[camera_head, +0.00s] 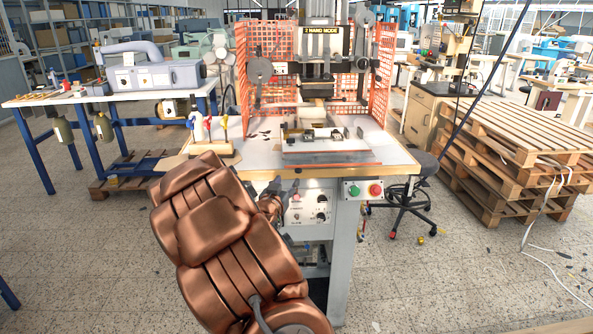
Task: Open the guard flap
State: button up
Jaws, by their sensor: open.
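A clear, orange-edged sheet (335,158) shows low at the front of the press bed; I cannot tell for sure which part is the guard flap. My copper arm rises from the bottom, left of centre. My gripper (270,206) shows only in small part behind the arm, in front of the worktable's front edge and below the guard. Its jaws are open; the fingertips are mostly hidden.
A control box with green and red buttons (363,189) hangs under the table's front edge. A wooden holder with handled tools (208,148) stands at the table's left. Stacked pallets (520,150) and a stool (405,205) are at right. The floor in front is mostly clear.

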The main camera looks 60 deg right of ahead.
aim_at(298, 171)
jog(key=shift+s+d+r+h, duration=0.1)
jog(key=shift+s+d+h, duration=0.05)
jog(key=shift+d, duration=0.3)
jog(key=shift+s+d+r+h, duration=0.1)
jog(key=shift+d+h, duration=0.05)
jog(key=shift+d, duration=0.25)
jog(key=p+x, duration=0.2)
jog(key=x, duration=0.4)
jog(key=shift+s+d, duration=0.1)
jog(key=shift+d, duration=0.45)
jog(key=shift+f, duration=0.1)
grip_shut()
